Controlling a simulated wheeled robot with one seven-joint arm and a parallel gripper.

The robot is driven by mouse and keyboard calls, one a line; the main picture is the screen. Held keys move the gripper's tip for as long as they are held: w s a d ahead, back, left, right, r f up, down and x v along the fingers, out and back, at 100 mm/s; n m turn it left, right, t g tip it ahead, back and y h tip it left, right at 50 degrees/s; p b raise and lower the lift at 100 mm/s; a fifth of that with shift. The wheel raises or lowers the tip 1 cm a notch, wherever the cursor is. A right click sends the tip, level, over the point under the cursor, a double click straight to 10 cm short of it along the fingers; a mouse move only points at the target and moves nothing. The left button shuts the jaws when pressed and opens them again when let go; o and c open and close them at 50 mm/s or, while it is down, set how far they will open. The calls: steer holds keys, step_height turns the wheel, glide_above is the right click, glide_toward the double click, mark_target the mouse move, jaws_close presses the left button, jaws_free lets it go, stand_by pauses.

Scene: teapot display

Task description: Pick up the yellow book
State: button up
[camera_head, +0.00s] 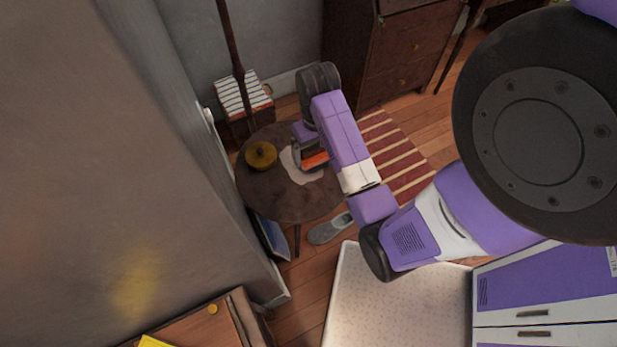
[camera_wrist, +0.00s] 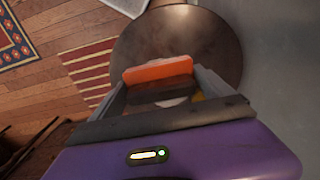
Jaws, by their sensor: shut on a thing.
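My gripper (camera_wrist: 162,88) reaches over a round dark table (camera_head: 290,208). It is shut on an orange, block-like thing (camera_wrist: 158,70), which sits between the fingertips above the table in the wrist view. The orange thing also shows at my gripper in the head view (camera_head: 315,160). I cannot tell whether it is a book, and it looks orange rather than yellow. Part of a flat bright yellow thing (camera_head: 154,342) lies on a wooden surface at the bottom edge of the head view. It is cut off by the frame.
A yellow-brown, lidded pot (camera_head: 261,155) stands on the table left of my gripper, near a pale cloth-like patch (camera_head: 291,168). Stacked books (camera_head: 242,95) stand behind. A grey shoe (camera_head: 328,230) and a striped rug (camera_head: 400,160) lie on the floor. A wall is close on the left.

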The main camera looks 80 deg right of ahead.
mark_target(314, 183)
step_height(314, 183, down, 15)
steer(key=shift+b, duration=0.35)
steer(key=shift+f, duration=0.2)
steer(key=o, duration=1.1)
steer(key=shift+r, duration=0.15)
